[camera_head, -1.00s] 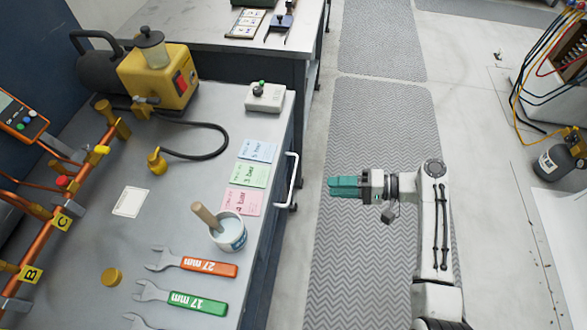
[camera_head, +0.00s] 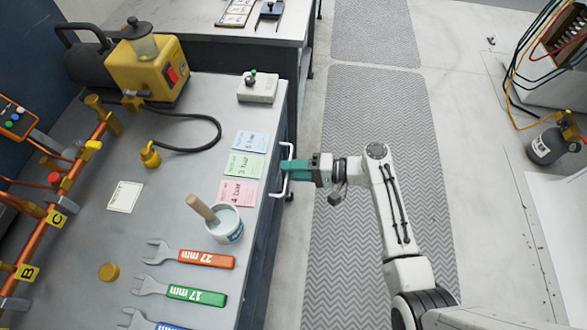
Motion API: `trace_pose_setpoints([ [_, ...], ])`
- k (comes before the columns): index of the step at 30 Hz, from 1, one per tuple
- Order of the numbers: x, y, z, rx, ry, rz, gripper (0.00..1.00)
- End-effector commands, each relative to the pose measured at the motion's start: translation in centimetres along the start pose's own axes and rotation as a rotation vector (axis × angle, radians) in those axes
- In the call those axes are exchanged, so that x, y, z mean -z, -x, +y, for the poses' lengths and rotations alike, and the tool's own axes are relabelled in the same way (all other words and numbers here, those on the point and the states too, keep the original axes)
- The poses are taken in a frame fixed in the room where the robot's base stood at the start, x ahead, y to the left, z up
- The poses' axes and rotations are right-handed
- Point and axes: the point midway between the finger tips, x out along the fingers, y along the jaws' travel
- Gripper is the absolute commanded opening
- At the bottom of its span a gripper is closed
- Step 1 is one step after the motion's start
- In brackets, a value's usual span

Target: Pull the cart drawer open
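The cart (camera_head: 262,205) is a grey-topped workbench at the left, with a dark side facing the aisle. A white bar handle (camera_head: 285,179) stands out from that side near the top edge. The drawer front behind the handle is mostly hidden by the steep view. My gripper (camera_head: 289,169) has teal fingers that point left and reach the handle. The fingertips overlap the handle bar in the picture. I cannot tell whether the fingers are around it, or open or shut.
On the cart top lie coloured cards (camera_head: 244,165), a white pot with a brush (camera_head: 224,226), wrenches (camera_head: 206,259), a grey switch box (camera_head: 257,88) and a yellow pump (camera_head: 148,75). The grey mat (camera_head: 350,250) on the aisle floor is clear around my arm.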

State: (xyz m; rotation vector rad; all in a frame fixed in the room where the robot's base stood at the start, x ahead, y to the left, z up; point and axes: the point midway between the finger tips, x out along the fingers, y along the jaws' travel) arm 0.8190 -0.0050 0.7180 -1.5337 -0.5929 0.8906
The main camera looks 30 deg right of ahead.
Motion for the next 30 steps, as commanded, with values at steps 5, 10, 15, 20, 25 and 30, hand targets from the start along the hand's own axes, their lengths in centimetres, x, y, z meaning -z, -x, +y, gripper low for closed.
trace_pose_setpoints([
  [5, 0.00, -0.02, 0.00, 0.000, 0.000, 0.000, 0.38],
  [10, 0.00, -0.01, -0.01, 0.000, 0.001, 0.000, 0.25],
  [15, 0.00, 0.00, -0.01, 0.000, 0.001, 0.000, 0.08],
  [20, 0.00, 0.01, 0.00, 0.000, 0.000, 0.000, 0.00],
  [25, 0.00, 0.01, 0.02, -0.001, 0.000, 0.000, 0.00],
  [30, 0.00, 0.02, 0.03, -0.001, 0.000, 0.000, 0.00],
])
